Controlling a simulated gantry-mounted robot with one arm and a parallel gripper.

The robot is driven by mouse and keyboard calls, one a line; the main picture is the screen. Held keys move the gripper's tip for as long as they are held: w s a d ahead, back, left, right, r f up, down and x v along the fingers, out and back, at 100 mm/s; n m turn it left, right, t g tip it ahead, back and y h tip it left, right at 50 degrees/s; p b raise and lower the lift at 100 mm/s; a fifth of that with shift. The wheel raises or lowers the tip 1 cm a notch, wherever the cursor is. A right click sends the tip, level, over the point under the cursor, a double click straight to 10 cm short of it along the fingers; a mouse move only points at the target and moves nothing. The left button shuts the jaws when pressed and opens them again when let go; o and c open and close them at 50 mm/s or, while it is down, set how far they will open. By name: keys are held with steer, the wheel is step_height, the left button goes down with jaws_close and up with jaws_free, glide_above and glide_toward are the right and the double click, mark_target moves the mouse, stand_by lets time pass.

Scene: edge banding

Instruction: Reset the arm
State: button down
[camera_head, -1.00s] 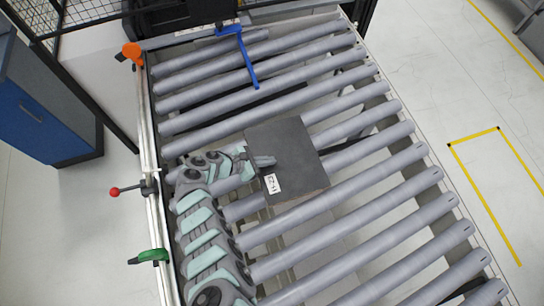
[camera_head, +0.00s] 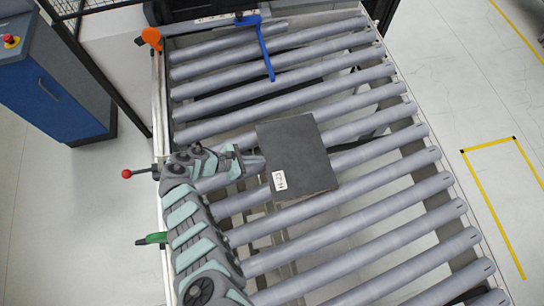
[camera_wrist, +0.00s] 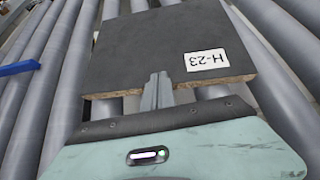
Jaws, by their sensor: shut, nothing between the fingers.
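My gripper (camera_head: 262,161) is at the left edge of a dark grey square panel (camera_head: 300,150) in the head view. Its fingers are closed together with nothing between them. The panel lies on the rollers, with a white label (camera_head: 279,180) near its lower left corner. I cannot tell whether the fingertips touch the panel.
The roller conveyor (camera_head: 340,228) has free rollers around the panel. A blue lever (camera_head: 265,50) reaches over the far rollers. An orange part (camera_head: 151,37), a red-knobbed lever (camera_head: 127,174) and a green handle (camera_head: 151,239) line the left rail. A blue cabinet (camera_head: 45,95) stands at left.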

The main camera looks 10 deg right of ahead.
steer(key=a, duration=0.2)
steer(key=s+a, duration=0.1)
steer(key=a, duration=0.1)
steer(key=shift+a+b, duration=0.2)
steer(key=shift+b, duration=0.15)
